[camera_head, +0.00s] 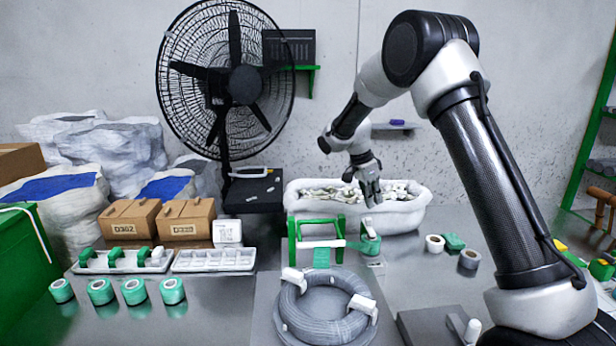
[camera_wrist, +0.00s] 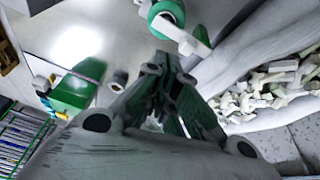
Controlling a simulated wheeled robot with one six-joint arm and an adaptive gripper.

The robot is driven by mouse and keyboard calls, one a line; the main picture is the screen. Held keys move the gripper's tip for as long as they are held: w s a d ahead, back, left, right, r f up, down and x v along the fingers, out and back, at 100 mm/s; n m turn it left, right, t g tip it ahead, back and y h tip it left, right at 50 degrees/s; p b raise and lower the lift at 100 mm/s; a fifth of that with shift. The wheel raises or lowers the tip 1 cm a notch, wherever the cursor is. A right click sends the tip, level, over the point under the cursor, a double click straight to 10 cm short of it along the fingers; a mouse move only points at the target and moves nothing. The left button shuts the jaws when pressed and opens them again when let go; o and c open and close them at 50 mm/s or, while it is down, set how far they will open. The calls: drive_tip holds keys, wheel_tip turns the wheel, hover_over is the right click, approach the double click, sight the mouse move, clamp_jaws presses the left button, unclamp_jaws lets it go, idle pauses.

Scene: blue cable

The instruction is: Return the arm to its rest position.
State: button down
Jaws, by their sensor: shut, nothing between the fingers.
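My gripper (camera_head: 371,196) hangs fingers down in front of the white tub, above the table. It is shut and empty. In the wrist view its fingers (camera_wrist: 160,75) come together near the picture's middle. My arm reaches in from the right of the head view, bent high at the elbow. A coiled cable (camera_head: 325,306), grey in this view, lies at the front of the table with white ties around it. A green tape roll (camera_head: 370,243) stands just below my gripper, and it also shows in the wrist view (camera_wrist: 166,14).
A green frame (camera_head: 294,243) stands behind the coil. The white tub (camera_head: 408,214) of small white parts is close behind my gripper. Trays (camera_head: 214,262), green rolls (camera_head: 133,291) and cardboard boxes (camera_head: 187,219) are left. Loose rolls (camera_head: 435,243) lie right. A large fan (camera_head: 226,78) stands at the back.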

drive_tip(key=s+f+n+g, duration=0.1)
drive_tip(key=s+n, duration=0.8)
drive_tip(key=s+d+r+n+t+y, duration=0.1)
drive_tip(key=s+d+r+n, duration=0.1)
drive_tip(key=s+r, duration=0.4)
drive_tip(key=s+d+r+n+t+y, duration=0.1)
drive_tip(key=s+r, duration=0.4)
drive_tip(key=s, duration=1)
drive_tip(key=s+d+r+n+t+y, duration=0.1)
drive_tip(key=s+d+r+n+t, duration=0.2)
drive_tip(key=s, duration=0.8)
wheel_tip(320, 180, up, 4)
drive_tip(key=shift+s+d+f+y, duration=0.2)
drive_tip(key=shift+d+y, duration=0.2)
drive_tip(key=shift+d, duration=0.65)
drive_tip(key=c, duration=2.2)
unclamp_jaws()
